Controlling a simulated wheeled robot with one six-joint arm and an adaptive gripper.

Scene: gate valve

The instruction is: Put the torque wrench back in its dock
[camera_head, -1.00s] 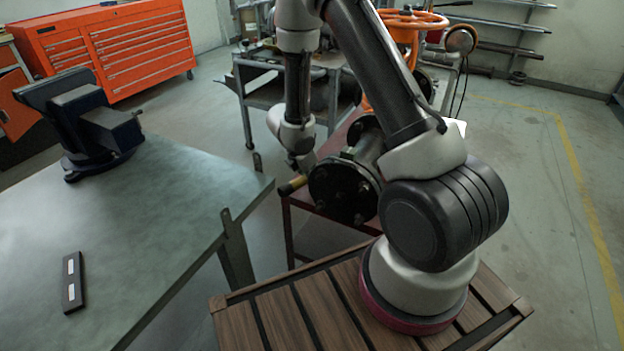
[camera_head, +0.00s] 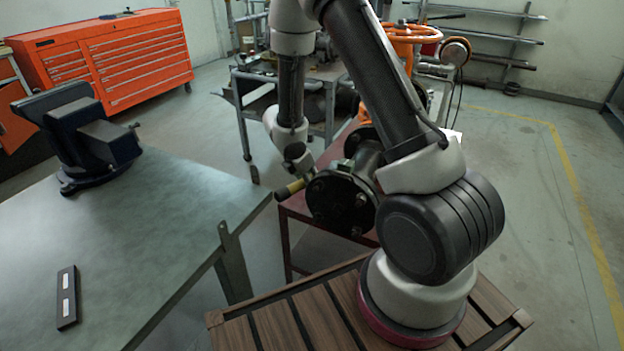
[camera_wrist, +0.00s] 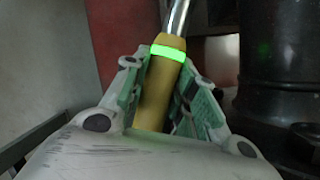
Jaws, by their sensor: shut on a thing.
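My gripper (camera_wrist: 163,82) is shut on the torque wrench, with its green-padded fingers on either side of the yellow handle (camera_wrist: 158,97). A bright green band rings the handle near its top, and a shiny metal shaft runs up out of the wrist view. The wrench's head is hidden. A narrow dark block with two pale marks (camera_head: 67,315) lies on the green table; I cannot tell whether it is the dock.
The green table (camera_head: 170,225) fills the left, with a dark blue vise (camera_head: 90,140) at its back. The valve stands on a red bench (camera_head: 300,207). A grey cart (camera_head: 285,85) and an orange tool chest (camera_head: 110,60) stand behind. Floor at right is clear.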

